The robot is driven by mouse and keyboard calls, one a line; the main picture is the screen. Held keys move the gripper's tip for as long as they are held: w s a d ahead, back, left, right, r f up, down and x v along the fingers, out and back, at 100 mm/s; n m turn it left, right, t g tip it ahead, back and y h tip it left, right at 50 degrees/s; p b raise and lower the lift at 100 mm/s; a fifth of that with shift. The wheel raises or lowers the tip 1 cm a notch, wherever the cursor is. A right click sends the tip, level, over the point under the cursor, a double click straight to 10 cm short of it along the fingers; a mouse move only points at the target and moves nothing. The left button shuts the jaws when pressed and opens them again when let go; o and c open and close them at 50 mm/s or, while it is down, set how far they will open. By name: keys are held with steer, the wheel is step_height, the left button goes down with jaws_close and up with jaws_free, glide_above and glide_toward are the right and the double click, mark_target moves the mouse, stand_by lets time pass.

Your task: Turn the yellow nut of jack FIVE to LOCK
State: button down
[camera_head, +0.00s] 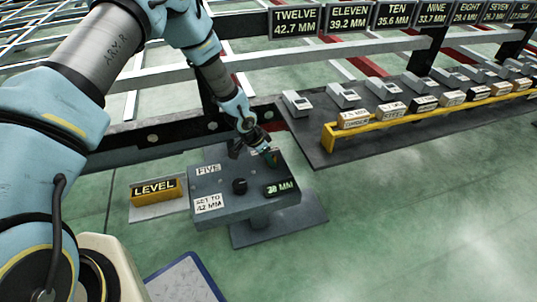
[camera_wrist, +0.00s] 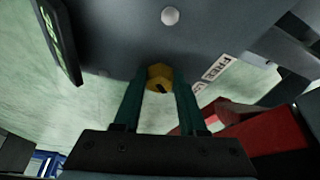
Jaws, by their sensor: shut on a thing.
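The jack marked FIVE (camera_head: 218,183) is a grey box on a pedestal, with a black knob (camera_head: 239,186) and a display (camera_head: 281,188) that seems to read 38 MM. My gripper (camera_head: 270,155) is at the box's far right corner. In the wrist view, the two teal fingers of my gripper (camera_wrist: 160,90) stand on either side of the yellow nut (camera_wrist: 159,73), shut on it. A dark mark shows on the nut's lower face. A white label (camera_wrist: 215,68) beside the right finger reads FREE, with a second label partly hidden below it. The head view does not clearly show the nut.
A yellow LEVEL block (camera_head: 155,190) stands left of the jack. A label on the jack (camera_head: 208,203) reads SET TO 42 MM. A dark table (camera_head: 316,150) with several labelled blocks and a yellow rail lies to the right. Chassis beams run behind. The green floor at front right is clear.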

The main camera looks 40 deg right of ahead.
steer(key=shift+d, duration=0.1)
steer(key=shift+c, duration=2.3)
jaws_free()
steer(key=p+v, duration=0.2)
steer(key=v, duration=0.8)
steer(key=shift+a+r, duration=0.25)
steer(key=shift+r, duration=0.1)
